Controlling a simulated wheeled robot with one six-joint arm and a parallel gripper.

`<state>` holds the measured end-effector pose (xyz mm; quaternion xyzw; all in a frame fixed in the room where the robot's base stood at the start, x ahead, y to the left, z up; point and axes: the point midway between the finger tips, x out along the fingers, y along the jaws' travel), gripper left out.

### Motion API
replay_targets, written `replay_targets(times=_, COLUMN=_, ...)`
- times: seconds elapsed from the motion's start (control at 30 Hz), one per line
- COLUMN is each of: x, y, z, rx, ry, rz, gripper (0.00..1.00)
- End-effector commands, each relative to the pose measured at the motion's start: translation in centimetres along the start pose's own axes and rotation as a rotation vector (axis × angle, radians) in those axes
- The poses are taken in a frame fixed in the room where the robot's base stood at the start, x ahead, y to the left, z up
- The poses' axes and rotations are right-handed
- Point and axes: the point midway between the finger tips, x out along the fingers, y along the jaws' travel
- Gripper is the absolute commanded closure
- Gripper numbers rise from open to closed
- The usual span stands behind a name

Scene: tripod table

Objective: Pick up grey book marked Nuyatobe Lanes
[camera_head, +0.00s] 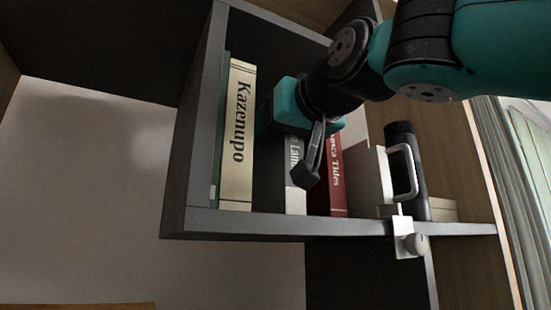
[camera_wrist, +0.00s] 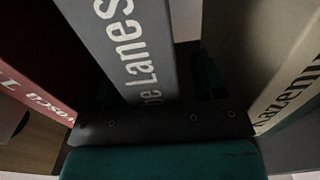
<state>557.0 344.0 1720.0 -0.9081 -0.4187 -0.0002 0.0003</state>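The grey book (camera_head: 295,199) stands upright on the shelf, between the cream Kazenupo book and a red book. Part of its white title, ending in "Lanes", shows close up in the wrist view (camera_wrist: 132,50). My gripper (camera_head: 306,180) is in front of this book and covers much of its spine. One dark finger crosses its right side; the other finger is hidden. I cannot tell whether the finger touches the book. In the wrist view the grey spine rises just beyond the dark gripper body.
The cream Kazenupo book (camera_head: 237,135) stands left, with a dark gap beside the grey book. The red Tides book (camera_head: 336,182) is close on the right. The shelf's front edge (camera_head: 280,226) runs below.

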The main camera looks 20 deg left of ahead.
Motion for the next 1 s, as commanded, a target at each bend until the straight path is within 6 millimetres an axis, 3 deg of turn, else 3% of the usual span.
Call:
replay_targets(times=0.03, x=0.0, y=0.0, z=0.0, rx=0.000, ry=0.000, rz=0.000, gripper=0.45)
replay_targets(times=0.27, x=0.0, y=0.0, z=0.0, rx=0.000, ry=0.000, rz=0.000, gripper=0.98)
replay_targets(times=0.67, x=-0.2, y=0.1, z=-0.6, rx=0.000, ry=0.005, rz=0.001, gripper=1.00)
replay_targets(times=1.0, x=-0.4, y=0.6, z=-3.3, rx=0.000, ry=0.006, rz=0.010, gripper=1.00)
